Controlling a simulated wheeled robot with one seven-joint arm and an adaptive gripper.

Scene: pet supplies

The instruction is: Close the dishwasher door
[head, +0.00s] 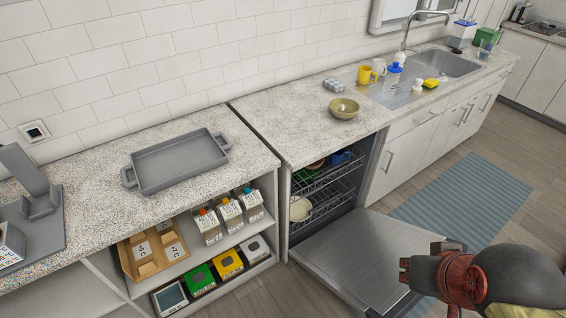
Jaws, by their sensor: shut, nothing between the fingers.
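The dishwasher (336,187) stands under the counter, between the open shelves and the sink cabinet. Its door (345,258) is folded down and open, lying about level, with its grey inner face up. The racks (323,190) inside hold a blue mug (340,157), a pale bowl (300,209) and other dishes. My arm shows at the lower right, over the right side of the door, and hides part of it.
A bowl (343,108) sits on the counter (290,120) above the dishwasher. A grey tray (180,160) lies on the left counter, with cartons on the shelves below. A blue striped rug (465,195) covers the floor to the right. Some wooden floor is bare around the door.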

